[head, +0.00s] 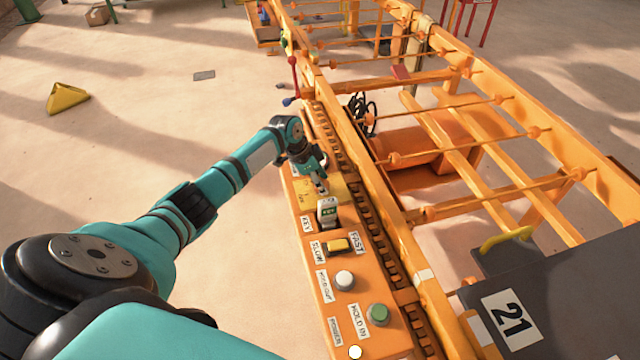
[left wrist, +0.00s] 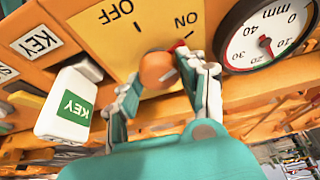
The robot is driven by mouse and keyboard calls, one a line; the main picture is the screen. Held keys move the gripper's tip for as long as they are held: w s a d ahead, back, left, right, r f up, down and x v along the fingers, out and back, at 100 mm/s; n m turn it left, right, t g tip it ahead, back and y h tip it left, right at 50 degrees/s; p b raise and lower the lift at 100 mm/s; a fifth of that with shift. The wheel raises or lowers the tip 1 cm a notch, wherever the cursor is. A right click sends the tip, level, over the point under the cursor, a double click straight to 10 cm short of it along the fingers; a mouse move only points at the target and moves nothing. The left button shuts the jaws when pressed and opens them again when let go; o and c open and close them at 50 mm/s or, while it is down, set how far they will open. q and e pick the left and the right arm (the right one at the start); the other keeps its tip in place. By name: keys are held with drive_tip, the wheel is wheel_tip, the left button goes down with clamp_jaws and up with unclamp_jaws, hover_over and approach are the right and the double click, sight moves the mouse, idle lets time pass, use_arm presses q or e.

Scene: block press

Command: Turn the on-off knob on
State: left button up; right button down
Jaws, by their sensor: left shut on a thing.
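The on-off knob (left wrist: 157,70) is a round orange knob with a red pointer, on a yellow plate marked OFF and ON. In the left wrist view the lettering is upside down and the red pointer lies close to the ON mark. My left gripper (left wrist: 154,74) has one finger on each side of the knob and is shut on it; its fingers hide part of the knob's rim. In the head view my left gripper (head: 319,181) is over the yellow plate (head: 307,195), and the knob is hidden there. My right gripper is in neither view.
A KEY switch (head: 327,212) stands close beside the knob; its white tag also shows in the left wrist view (left wrist: 65,105). A dial in mm (left wrist: 267,38) is on the knob's other side. A yellow switch, a white button (head: 344,280) and a green button (head: 378,314) are nearer.

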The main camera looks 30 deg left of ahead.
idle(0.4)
use_arm(q)
drive_tip(key=o, duration=1.1)
drive_tip(key=shift+o, duration=0.2)
drive_tip(key=v, duration=1.2)
drive_tip(key=shift+w, duration=0.1)
